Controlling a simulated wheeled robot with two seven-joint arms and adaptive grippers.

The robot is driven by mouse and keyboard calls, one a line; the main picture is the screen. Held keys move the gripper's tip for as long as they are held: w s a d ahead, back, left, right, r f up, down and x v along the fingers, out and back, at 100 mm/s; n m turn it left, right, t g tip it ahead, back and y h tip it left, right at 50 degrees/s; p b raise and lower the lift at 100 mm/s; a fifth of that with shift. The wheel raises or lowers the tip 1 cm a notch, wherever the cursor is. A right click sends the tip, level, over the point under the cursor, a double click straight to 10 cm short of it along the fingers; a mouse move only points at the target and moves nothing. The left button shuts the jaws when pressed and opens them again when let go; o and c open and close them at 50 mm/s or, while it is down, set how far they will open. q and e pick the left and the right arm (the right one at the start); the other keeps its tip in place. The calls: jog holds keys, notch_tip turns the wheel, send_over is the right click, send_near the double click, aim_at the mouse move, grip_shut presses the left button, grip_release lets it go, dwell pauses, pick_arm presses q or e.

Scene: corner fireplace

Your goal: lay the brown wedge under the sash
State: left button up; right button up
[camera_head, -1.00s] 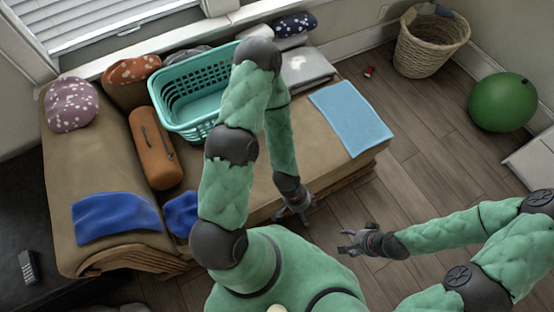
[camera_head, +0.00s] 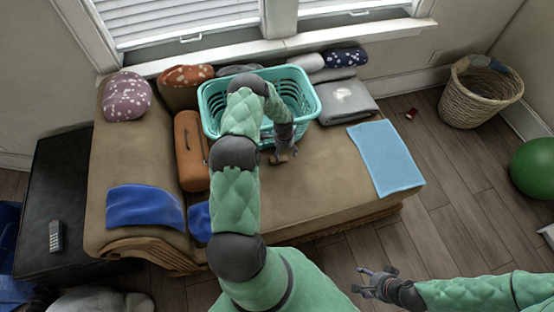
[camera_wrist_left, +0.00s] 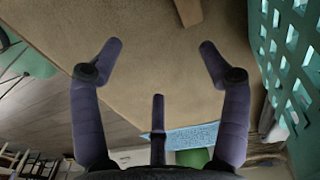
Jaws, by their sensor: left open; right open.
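A small brown piece, likely the brown wedge (camera_wrist_left: 188,11), lies on the tan couch at the top edge of the left wrist view, partly cut off. My left gripper (camera_head: 283,158) hangs over the couch beside the teal basket; it is open and empty, and its fingers in the left wrist view (camera_wrist_left: 160,60) point toward the brown piece without touching it. In the head view the gripper largely hides that spot. Two window sashes show at the top, a left sash (camera_head: 193,39) and a right sash (camera_head: 358,13). My right gripper (camera_head: 377,280) is open and empty over the floor.
The teal basket (camera_head: 212,103) stands close beside my left gripper. The couch (camera_head: 310,195) also bears an orange bolster (camera_head: 190,150), several cushions, a blue cloth (camera_head: 145,207) and a light blue cloth (camera_head: 385,158). A wicker basket (camera_head: 478,95) and green ball (camera_head: 540,168) are at right.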

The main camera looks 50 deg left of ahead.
pick_arm(q)
jog(key=shift+y, duration=0.3)
jog(key=a+f, duration=0.1)
jog(key=f, duration=0.1)
jog(key=a+f+b, duration=0.2)
jog(key=f, duration=0.1)
jog(key=shift+s+a+f, duration=0.25)
jog(key=shift+a+f, duration=0.05)
jog(key=shift+f, duration=0.05)
jog(key=shift+w+a+f+b, duration=0.1)
jog(key=shift+a+f+b, duration=0.1)
jog(key=shift+f+b, duration=0.95)
jog(key=shift+w+a+f+b, duration=0.15)
jog(key=shift+f+b, duration=0.3)
jog(key=shift+f, duration=1.35)
jog(key=shift+s, duration=0.1)
jog(key=c, duration=1.2)
jog(key=shift+c, duration=0.3)
jog(key=shift+r, duration=0.15)
